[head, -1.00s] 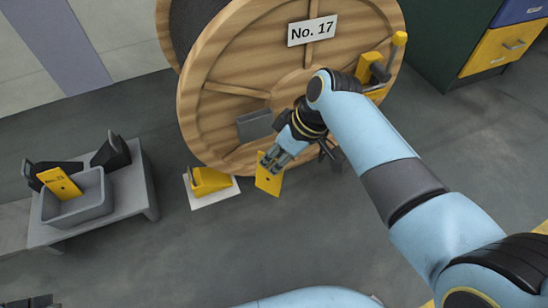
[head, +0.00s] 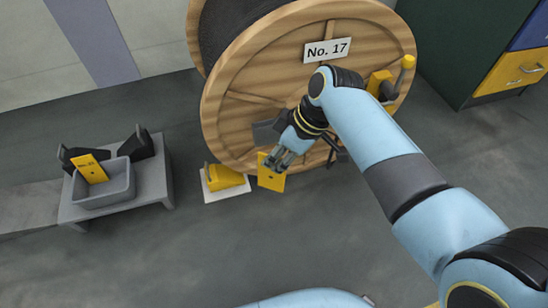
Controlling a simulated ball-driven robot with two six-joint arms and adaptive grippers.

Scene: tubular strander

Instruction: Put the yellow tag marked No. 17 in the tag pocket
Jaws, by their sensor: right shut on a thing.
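My right gripper (head: 279,162) is shut on a yellow tag (head: 271,180), which hangs below its fingers in front of the wooden reel (head: 235,110). The marking on this held tag cannot be read. The grey tag pocket (head: 264,131) is on the reel's face, just above and left of the gripper, and partly hidden by it. The reel bears a white No. 17 plate (head: 327,50). Another yellow tag (head: 91,168) leans in a grey tray (head: 105,199); its print is too small to read surely. My left gripper is not in view.
The tray stands on a grey bench (head: 150,182) with black blocks (head: 137,144) at left. A yellow wedge (head: 224,178) on a white sheet (head: 227,192) sits at the reel's foot. A green cabinet (head: 455,45) stands at right. The floor in front is clear.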

